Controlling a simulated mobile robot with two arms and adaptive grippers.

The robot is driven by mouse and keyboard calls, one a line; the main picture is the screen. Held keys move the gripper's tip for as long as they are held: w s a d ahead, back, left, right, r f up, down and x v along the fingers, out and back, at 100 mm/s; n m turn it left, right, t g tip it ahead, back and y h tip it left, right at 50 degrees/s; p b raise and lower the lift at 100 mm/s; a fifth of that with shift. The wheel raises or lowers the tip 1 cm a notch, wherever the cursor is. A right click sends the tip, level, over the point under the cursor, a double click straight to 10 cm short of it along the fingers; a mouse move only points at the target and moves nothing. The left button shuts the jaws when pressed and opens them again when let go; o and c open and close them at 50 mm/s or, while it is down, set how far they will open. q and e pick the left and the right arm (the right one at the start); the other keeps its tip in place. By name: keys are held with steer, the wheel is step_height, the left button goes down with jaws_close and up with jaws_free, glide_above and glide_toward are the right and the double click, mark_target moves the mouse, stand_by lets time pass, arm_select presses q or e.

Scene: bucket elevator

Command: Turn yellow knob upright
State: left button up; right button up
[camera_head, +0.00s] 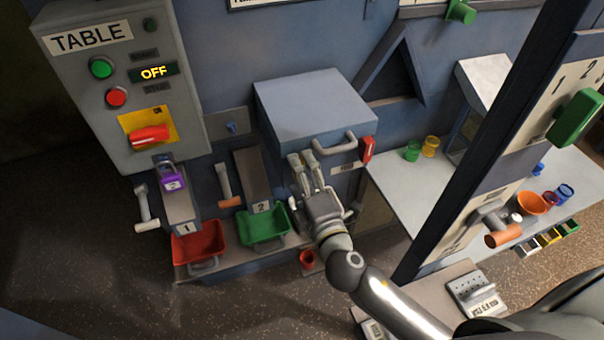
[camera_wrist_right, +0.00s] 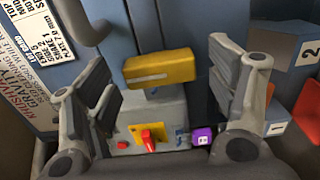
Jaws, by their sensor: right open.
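The yellow knob (camera_wrist_right: 160,66) is a block-shaped bar with a pale line along its front. In the right wrist view it lies sideways, close to horizontal, ahead of and between my right gripper's fingers. I cannot make it out in the head view. My right gripper (camera_head: 302,160) is open, in front of the grey box with a bar handle. In the right wrist view its two fingers (camera_wrist_right: 165,95) stand wide apart with nothing between them. The knob appears beyond the fingers; contact is not visible. My left gripper is not in view.
A control box (camera_head: 65,85) labelled TABLE reads OFF and has a red switch (camera_head: 149,136) on a yellow plate. A purple padlock (camera_head: 174,182) hangs below. Red (camera_head: 198,247) and green (camera_head: 264,228) bins stand under the chutes. A dark post (camera_head: 485,130) stands at right.

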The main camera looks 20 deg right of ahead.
steer(key=s, duration=1.2)
steer(key=shift+d, duration=0.25)
stand_by(0.4)
